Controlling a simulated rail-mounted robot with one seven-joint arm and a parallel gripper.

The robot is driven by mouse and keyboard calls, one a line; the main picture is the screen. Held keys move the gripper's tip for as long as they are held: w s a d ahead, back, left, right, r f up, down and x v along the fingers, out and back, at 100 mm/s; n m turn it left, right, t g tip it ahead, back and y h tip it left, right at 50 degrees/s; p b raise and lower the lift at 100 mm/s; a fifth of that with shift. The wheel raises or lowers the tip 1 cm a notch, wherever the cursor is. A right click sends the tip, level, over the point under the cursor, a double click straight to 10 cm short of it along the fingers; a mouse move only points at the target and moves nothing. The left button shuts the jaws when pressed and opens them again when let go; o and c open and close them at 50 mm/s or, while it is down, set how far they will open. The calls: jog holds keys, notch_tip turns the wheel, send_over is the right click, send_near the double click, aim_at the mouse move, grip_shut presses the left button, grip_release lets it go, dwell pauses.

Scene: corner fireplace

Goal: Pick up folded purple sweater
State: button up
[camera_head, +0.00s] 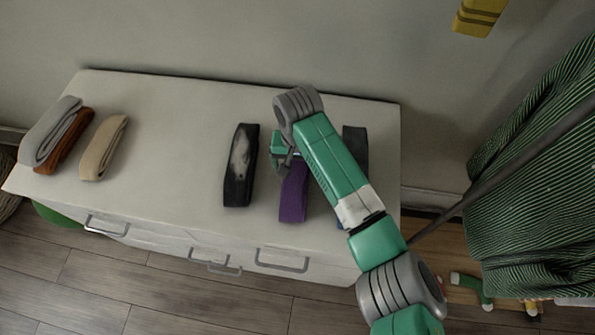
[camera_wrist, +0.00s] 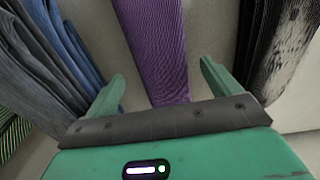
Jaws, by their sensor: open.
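The folded purple sweater (camera_head: 293,195) lies on the white dresser top, near its front edge, between a black-and-white folded garment and a dark one. In the wrist view the purple sweater (camera_wrist: 158,50) runs down the middle, between the two green fingers of my gripper (camera_wrist: 163,85). The fingers are apart, one on each side of the sweater, with gaps to both. In the head view my gripper (camera_head: 283,155) is over the sweater's far end, which my arm partly hides. I cannot tell how far above the sweater the fingertips are.
The black-and-white garment (camera_head: 240,165) lies close left of the sweater. A dark grey garment (camera_head: 355,148) lies right, partly behind my arm, with blue cloth (camera_wrist: 70,45) beside it. Grey (camera_head: 52,130), rust (camera_head: 66,150) and beige (camera_head: 104,148) garments lie far left. The dresser's (camera_head: 170,130) left-middle is clear.

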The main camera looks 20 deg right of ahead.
aim_at(297, 167)
jog(key=f, duration=0.2)
jog(key=f+b, duration=0.1)
jog(key=f, duration=0.1)
jog(key=shift+s+a, duration=0.1)
jog(key=shift+a, duration=0.1)
jog(key=c, duration=1.3)
